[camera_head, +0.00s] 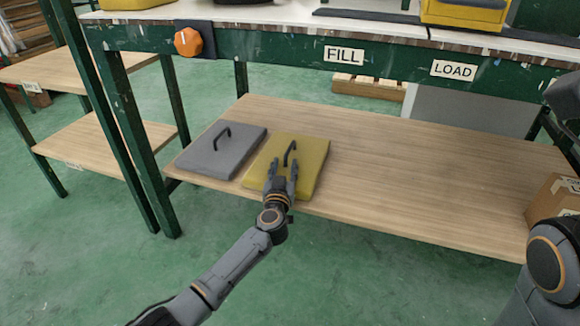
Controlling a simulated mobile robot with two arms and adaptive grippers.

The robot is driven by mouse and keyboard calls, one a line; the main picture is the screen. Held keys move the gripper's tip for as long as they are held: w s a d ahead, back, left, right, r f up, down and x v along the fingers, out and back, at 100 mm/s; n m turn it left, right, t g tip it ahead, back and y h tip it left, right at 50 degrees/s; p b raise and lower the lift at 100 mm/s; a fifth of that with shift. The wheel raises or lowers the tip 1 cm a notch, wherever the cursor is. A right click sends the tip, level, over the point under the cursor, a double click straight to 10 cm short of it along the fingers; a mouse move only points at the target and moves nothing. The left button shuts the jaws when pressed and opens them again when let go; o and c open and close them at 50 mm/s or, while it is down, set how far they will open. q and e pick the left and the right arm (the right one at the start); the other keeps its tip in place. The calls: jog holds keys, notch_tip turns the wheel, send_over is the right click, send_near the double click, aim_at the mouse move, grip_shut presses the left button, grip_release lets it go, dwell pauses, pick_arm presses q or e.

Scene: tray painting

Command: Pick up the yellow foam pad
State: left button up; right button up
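The yellow foam pad (312,163) lies flat on the lower wooden shelf (420,180), with a dark upright loop handle (290,150) on top. My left gripper (282,168) is over the near part of the pad, just in front of the handle. Its two fingers stand apart and point toward the handle. I cannot tell whether they touch it. My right arm (556,265) shows at the right edge, but its fingers cannot be made out.
A grey pad (222,158) with a similar handle lies close to the left of the yellow one. A cardboard box (553,205) stands at the shelf's right end. The shelf between is clear.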

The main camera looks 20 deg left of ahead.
pick_arm(q)
grip_shut()
jog(key=shift+r+p, duration=0.2)
jog(key=shift+p, duration=0.1)
